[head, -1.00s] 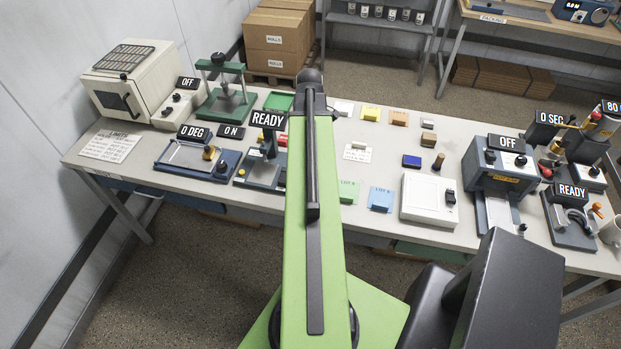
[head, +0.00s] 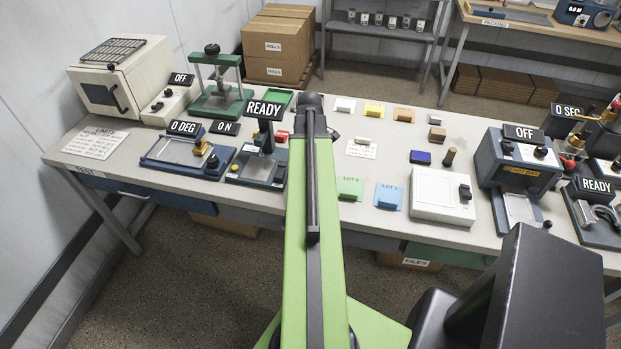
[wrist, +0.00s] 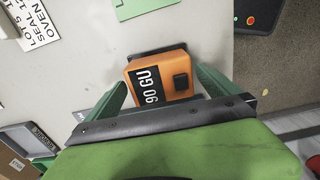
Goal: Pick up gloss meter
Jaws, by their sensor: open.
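The gloss meter (wrist: 162,76) is an orange box with a black label reading "90 GU" and a dark square knob. It is in the middle of the wrist view, near the edge of a pale worktop. My gripper (wrist: 163,88) is open, with one green finger on each side of the meter. I cannot tell whether the fingers touch it. My wrist body hides the near side of the meter. In the head view, I cannot make out the meter or my gripper.
In the wrist view, a printed sheet (wrist: 35,22) and a green card (wrist: 140,8) lie near the meter. In the head view, the long bench (head: 390,226) holds several instruments, including a white box (head: 442,200) and a blue-grey machine (head: 518,160). Open floor lies before the bench.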

